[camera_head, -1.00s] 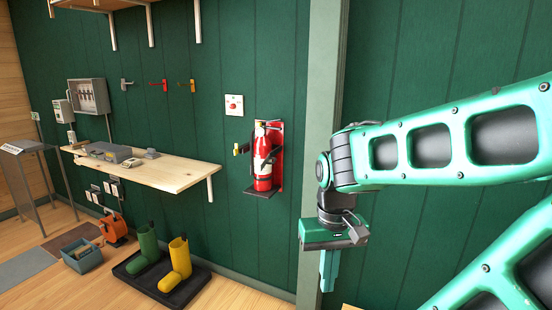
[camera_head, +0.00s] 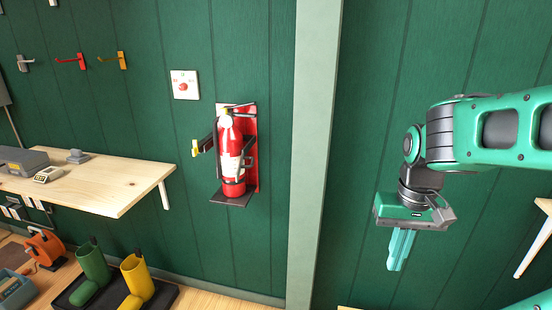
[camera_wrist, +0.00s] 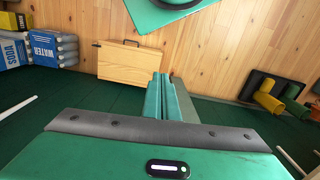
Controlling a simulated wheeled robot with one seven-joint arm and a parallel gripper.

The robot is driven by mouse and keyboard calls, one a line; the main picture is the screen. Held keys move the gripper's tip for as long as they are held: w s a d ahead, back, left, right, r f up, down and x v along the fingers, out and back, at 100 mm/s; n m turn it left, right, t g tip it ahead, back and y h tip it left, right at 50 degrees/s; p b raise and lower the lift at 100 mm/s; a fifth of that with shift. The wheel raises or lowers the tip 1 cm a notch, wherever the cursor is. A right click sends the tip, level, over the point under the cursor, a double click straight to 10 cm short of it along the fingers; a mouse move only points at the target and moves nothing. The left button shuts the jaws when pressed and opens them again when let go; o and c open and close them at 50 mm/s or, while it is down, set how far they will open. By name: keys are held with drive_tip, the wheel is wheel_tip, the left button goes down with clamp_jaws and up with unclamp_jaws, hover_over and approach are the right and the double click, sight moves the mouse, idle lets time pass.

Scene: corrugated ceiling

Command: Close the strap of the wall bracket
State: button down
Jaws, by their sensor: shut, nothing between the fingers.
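The wall bracket has a red back plate (camera_head: 251,150) on the green wall and a dark shelf (camera_head: 232,197) at its foot. A red fire extinguisher (camera_head: 231,160) stands upright in it. The strap (camera_head: 208,142) is dark with a yellow end (camera_head: 195,148). It juts out to the left of the extinguisher and stands open. My gripper (camera_head: 400,262) is well to the right of the bracket, beyond the pale green post, pointing down, shut and empty. Its closed fingers also show in the wrist view (camera_wrist: 164,88); the bracket does not.
The pale green post (camera_head: 312,150) stands between bracket and gripper. A wooden wall shelf (camera_head: 110,185) is left of the bracket. A red call button (camera_head: 184,85) is above left. Green and yellow boots (camera_head: 137,277) stand on a black tray below. The wrist view shows a wooden case (camera_wrist: 130,62).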

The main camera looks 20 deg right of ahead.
drive_tip(key=shift+w+a, duration=0.1)
drive_tip(key=shift+w, duration=0.05)
drive_tip(key=shift+r, duration=0.1)
drive_tip(key=w+a+r+n+t+y, duration=0.1)
drive_tip(key=w+a+r+n+t, duration=0.2)
drive_tip(key=w, duration=0.8)
drive_tip(key=w+a+r+t+y, duration=0.1)
drive_tip(key=w+a+r+y, duration=0.1)
drive_tip(key=w+r, duration=0.6)
drive_tip(key=w+a+r+n+t+y, duration=0.1)
drive_tip(key=w+a+r+n+t, duration=0.15)
drive_tip(key=w, duration=1.05)
drive_tip(key=w+a+f, duration=0.6)
drive_tip(key=a+f, duration=0.1)
drive_tip(key=shift+a+m, duration=0.4)
drive_tip(key=shift+m, duration=0.05)
